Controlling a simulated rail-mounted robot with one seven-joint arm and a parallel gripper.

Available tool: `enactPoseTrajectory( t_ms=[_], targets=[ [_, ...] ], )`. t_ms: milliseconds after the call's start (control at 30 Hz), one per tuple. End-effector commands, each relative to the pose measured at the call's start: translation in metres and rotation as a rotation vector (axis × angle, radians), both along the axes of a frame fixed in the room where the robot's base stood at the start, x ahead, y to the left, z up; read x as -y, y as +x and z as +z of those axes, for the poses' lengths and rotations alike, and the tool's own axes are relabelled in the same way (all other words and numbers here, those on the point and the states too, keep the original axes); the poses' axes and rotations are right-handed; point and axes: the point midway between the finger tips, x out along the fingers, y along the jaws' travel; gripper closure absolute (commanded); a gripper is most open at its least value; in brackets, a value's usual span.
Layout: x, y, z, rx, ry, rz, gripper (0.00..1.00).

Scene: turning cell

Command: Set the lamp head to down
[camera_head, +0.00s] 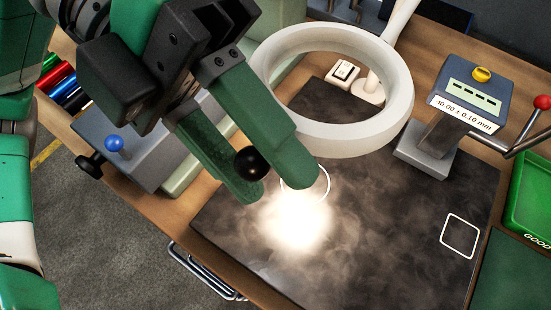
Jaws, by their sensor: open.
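The lamp head is a thick white ring (392,110) on a white stand, right of my gripper. Its ring looks roughly level over the dark plate (400,215), but I cannot tell its exact tilt. A bright patch of light (300,225) falls on the plate below my fingers. My gripper (277,182), with two green fingers, is at the ring's left side and open. A black ball knob (252,163) shows between the fingers near their tips. I cannot tell whether the fingers touch it, and what it is fixed to is hidden.
A grey gauge stand (468,98) with a yellow button stands right of the ring. A red-knobbed lever (542,102) and a green bin (533,190) are at the right edge. A grey block with a blue knob (114,143) stands at left. The plate's front right is clear.

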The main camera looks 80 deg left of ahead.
Motion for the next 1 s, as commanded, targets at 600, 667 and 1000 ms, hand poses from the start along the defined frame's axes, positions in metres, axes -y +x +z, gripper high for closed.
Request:
enactPoseTrajectory(
  t_ms=[600,667,1000],
  targets=[
    [-0.034,-0.028,0.028,-0.001,0.002,0.0,0.59],
    [-0.034,-0.028,0.028,-0.001,0.002,0.0,0.59],
    [-0.034,-0.028,0.028,-0.001,0.002,0.0,0.59]
  ],
)
